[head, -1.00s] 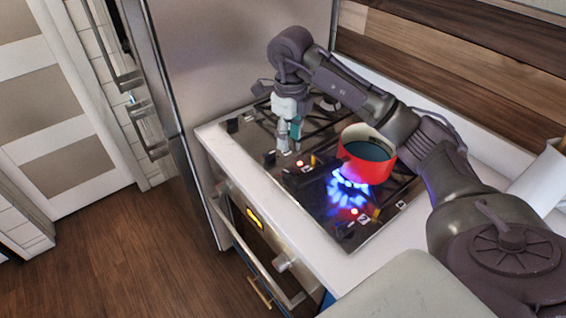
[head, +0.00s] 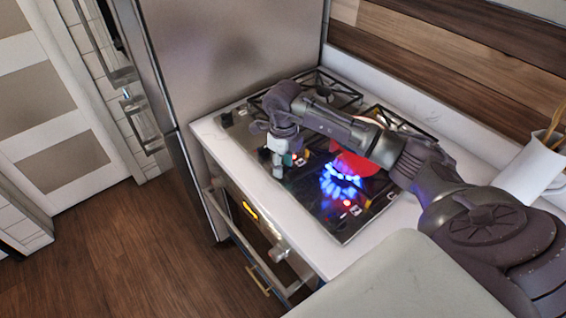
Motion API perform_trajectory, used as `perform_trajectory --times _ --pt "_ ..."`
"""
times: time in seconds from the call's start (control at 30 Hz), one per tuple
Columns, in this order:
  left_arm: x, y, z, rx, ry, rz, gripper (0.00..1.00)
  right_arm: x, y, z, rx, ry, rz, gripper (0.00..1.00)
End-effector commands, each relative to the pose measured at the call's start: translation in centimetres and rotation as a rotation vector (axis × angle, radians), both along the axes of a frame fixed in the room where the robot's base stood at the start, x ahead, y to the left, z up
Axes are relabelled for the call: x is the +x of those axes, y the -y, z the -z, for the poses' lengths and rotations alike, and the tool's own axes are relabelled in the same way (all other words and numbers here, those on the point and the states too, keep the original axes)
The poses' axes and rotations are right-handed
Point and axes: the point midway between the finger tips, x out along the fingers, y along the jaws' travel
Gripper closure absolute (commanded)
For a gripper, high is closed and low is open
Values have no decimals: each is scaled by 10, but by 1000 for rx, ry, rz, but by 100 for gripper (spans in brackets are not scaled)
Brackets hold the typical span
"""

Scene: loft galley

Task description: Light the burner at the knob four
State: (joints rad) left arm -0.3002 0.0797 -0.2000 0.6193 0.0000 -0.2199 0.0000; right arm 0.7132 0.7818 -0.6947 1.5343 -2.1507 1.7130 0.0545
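The black cooktop (head: 318,215) is set in a white counter, with small dark controls and markings along its near side. One of these, a dark knob (head: 227,120), is at the far left end. I cannot tell which control is knob four. My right gripper (head: 277,168) points down at the near edge of the cooktop, close to a control with a red light. Its fingers are small and partly hidden, so I cannot tell whether it is open or touches a knob. Blue flame (head: 341,184) burns on the near right burner. My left gripper is not in view.
A red pot (head: 352,166) stands by the flame, mostly hidden behind my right arm. An oven (head: 243,205) with a bar handle is below the counter. A tall steel fridge (head: 225,60) stands at the left. A white holder with utensils (head: 530,168) is at the right.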

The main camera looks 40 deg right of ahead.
Motion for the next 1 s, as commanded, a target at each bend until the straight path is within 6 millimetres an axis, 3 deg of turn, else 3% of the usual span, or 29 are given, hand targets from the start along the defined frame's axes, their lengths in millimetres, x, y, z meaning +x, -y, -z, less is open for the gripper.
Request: perform_trajectory --times 0.03,0.23,0.27,0.67,1.0 --pt "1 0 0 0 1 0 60 0 0 0 0 0 0 65" --pt "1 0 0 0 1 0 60 0 0 0 0 0 0 98" --pt "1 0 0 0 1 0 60 0 0 0 0 0 0 100" --pt "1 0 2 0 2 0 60 0 0 -1 -1 1 40 100" --pt "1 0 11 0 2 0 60 1 1 0 -1 1 262 100"
